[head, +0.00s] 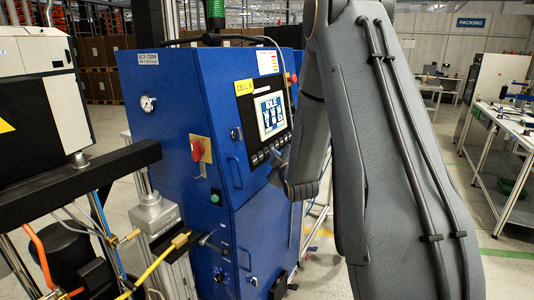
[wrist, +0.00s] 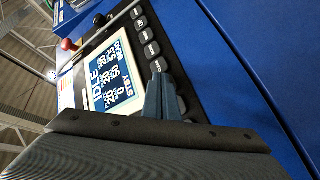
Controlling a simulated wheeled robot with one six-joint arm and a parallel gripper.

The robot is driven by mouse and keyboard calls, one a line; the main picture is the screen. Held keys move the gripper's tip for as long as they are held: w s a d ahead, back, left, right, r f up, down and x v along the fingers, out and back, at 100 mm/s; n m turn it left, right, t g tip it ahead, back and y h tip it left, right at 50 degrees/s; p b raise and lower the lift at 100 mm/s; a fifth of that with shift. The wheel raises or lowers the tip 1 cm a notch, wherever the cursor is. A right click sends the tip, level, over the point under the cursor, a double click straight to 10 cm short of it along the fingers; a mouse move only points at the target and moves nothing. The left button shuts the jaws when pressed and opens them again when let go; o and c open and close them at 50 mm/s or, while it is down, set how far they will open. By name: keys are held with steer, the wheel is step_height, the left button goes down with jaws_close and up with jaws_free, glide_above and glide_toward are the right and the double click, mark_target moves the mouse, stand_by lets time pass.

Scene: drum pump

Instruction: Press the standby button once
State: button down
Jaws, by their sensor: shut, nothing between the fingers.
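The blue machine's control panel (head: 268,125) has a lit screen (head: 271,114) reading IDLE. A row of dark buttons (head: 270,150) runs under it. In the wrist view the screen (wrist: 110,77) shows IDLE, numbers and STBY near its lower corner. Several buttons (wrist: 146,36) run along the panel edge beside it. Their labels are too small to read, so I cannot tell which is standby. My gripper (wrist: 162,82) is shut and empty, its tips over the lower end of the button row. Contact cannot be judged. In the head view my gripper (head: 276,174) is just below the panel.
A red rotary switch (head: 197,150) and a green button (head: 215,197) are on the cabinet's left face. A red knob (wrist: 67,44) is beyond the screen. A black beam (head: 80,185) and a yellow hose (head: 155,264) are at left. White workbenches (head: 508,150) stand at right.

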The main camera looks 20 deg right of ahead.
steer(key=shift+s+d+r, duration=0.1)
steer(key=shift+s+d, duration=0.15)
steer(key=shift+s, duration=0.15)
steer(key=shift+d, duration=0.1)
steer(key=s+d, duration=0.1)
steer(key=s, duration=0.1)
steer(key=s+d+r+p, duration=0.1)
steer(key=s+d, duration=0.1)
stand_by(0.4)
steer(key=shift+a+f, duration=0.1)
steer(key=shift+a, duration=0.05)
stand_by(0.6)
